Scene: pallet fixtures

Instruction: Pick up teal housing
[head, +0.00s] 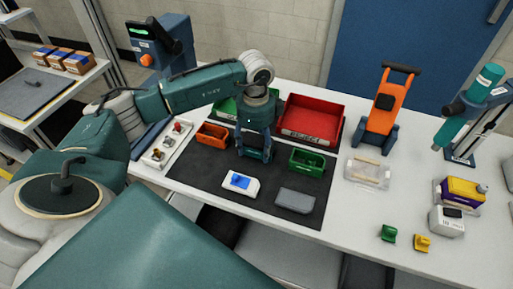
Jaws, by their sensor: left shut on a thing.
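My left gripper (254,156) reaches down over the dark mat (215,180), between an orange bin and a green bin. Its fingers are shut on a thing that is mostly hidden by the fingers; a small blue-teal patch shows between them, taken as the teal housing. I cannot tell whether that thing touches the mat. No other teal housing shows clearly on the mat. My right gripper is not in view.
The orange bin (212,135) and green bin (307,160) flank the gripper closely. A white-and-blue part (240,184) and a grey block (295,199) lie in front. A red tray (313,120) stands behind.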

